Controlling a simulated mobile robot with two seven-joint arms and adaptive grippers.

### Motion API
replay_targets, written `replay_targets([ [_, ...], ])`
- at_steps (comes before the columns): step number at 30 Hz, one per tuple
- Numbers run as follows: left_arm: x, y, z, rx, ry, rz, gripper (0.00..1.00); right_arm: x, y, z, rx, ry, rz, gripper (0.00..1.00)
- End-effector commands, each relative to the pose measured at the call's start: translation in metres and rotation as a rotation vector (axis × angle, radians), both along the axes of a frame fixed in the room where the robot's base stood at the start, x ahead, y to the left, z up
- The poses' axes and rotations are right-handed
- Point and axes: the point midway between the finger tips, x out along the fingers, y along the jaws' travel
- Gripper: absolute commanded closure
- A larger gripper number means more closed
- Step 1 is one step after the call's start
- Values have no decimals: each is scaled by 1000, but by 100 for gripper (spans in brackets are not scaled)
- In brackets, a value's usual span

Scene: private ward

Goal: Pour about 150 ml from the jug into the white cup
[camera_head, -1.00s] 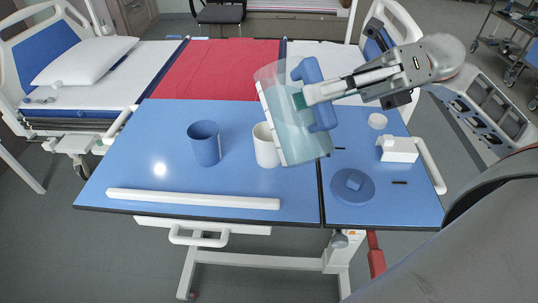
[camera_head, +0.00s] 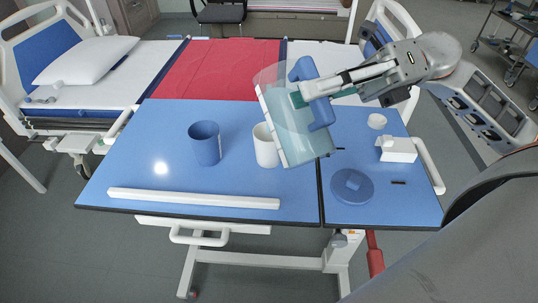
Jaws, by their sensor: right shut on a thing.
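The clear jug (camera_head: 287,118) with a blue handle is tilted to the left, in the air over the blue table. My right gripper (camera_head: 305,95) comes in from the right and is shut on the jug's handle. The white cup (camera_head: 264,148) stands upright on the table, just left of the jug and partly hidden behind it. I cannot make out a stream of liquid between jug and cup. My left gripper does not show.
A blue cup (camera_head: 205,144) stands left of the white cup. A white bar (camera_head: 194,199) lies along the table's front. The table's left part is clear.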

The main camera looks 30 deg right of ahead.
Motion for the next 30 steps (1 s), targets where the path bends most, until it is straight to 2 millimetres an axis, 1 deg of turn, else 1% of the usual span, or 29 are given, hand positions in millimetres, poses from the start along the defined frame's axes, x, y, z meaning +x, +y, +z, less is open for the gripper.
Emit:
replay_targets([
  [16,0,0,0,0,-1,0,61,0,0,1,1,-2,0,100],
  [23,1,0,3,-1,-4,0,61,4,-1,2,3,45,-1,100],
  [30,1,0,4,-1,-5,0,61,4,-1,2,3,48,0,100],
])
